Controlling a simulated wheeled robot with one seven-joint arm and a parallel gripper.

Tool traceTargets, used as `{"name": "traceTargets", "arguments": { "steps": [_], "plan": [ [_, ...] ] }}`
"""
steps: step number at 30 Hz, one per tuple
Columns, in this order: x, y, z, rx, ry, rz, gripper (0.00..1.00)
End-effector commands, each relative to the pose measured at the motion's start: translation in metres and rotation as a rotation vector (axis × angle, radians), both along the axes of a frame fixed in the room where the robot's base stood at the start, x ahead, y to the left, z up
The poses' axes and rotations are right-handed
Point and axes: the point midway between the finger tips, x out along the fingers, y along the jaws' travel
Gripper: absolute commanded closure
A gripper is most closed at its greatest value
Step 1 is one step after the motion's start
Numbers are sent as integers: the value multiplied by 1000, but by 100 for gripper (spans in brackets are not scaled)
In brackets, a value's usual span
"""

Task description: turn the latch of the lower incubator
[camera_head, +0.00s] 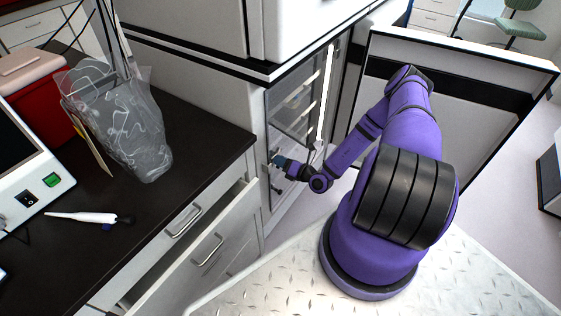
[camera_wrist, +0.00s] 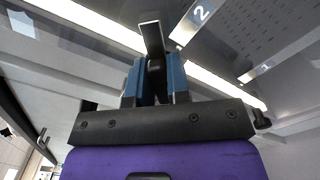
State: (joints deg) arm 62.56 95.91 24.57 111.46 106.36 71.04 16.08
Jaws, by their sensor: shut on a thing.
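The lower incubator (camera_head: 255,105) stands beyond the bench, with its outer door (camera_head: 450,115) swung open to the right. Its inner glass door (camera_head: 297,90) is in place, with shelves showing behind it. My gripper (camera_head: 276,160) is at the left edge of the glass door. In the wrist view, my gripper (camera_wrist: 156,80) has its blue-sided fingers closed around the latch (camera_wrist: 151,36), a dark metal piece standing up between them. The latch is mostly hidden by my gripper in the head view. I cannot tell how far the latch is turned.
The dark bench (camera_head: 190,130) on the left carries a clear bag (camera_head: 125,125), a pipette (camera_head: 85,217) and a red box (camera_head: 35,95). A drawer (camera_head: 200,255) stands pulled out below the bench, near my arm.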

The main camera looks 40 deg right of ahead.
Motion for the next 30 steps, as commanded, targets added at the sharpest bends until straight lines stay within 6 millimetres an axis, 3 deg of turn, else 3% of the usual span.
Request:
{"name": "traceTargets", "arguments": {
  "steps": [15,30],
  "plan": [
    [1,-2,-2,445,161,-2,100],
    [1,-3,-4,681,247,-2,100]
  ]
}}
